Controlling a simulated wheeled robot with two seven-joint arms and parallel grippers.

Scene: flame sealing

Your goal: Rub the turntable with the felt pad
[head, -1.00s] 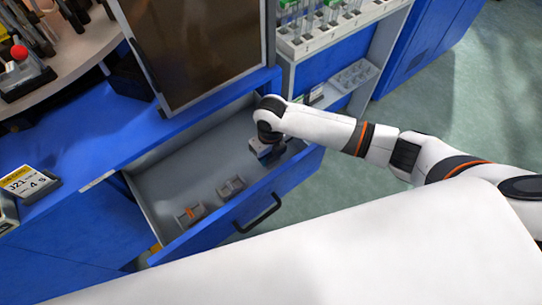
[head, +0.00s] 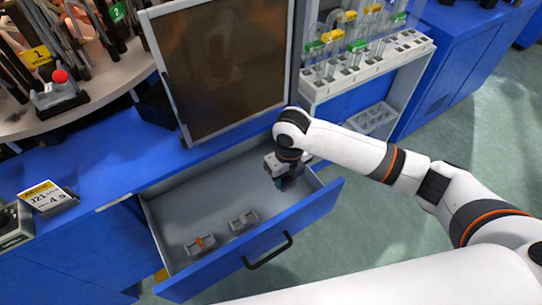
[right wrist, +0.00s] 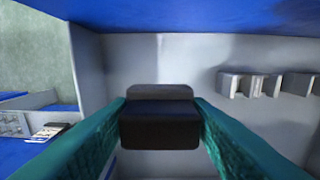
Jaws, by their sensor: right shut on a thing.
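My right gripper (head: 283,183) is inside the open drawer, at its right end, pointing down. In the right wrist view its teal fingers (right wrist: 160,135) are shut on a dark block (right wrist: 160,118), which appears to be the felt pad. The pad shows little in the head view, hidden by the gripper. The turntable (head: 112,98) is the round pale table at the upper left, well away from the gripper. Racks and tools stand on it, and only its near rim shows. My left gripper is not in view.
The blue drawer (head: 255,258) stands pulled out, with two small holders (head: 243,220) (head: 200,246) on its floor. A dark framed panel (head: 225,65) rises behind it. A tube rack (head: 368,68) stands at the upper right. A label sign (head: 47,197) sits on the blue counter at left.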

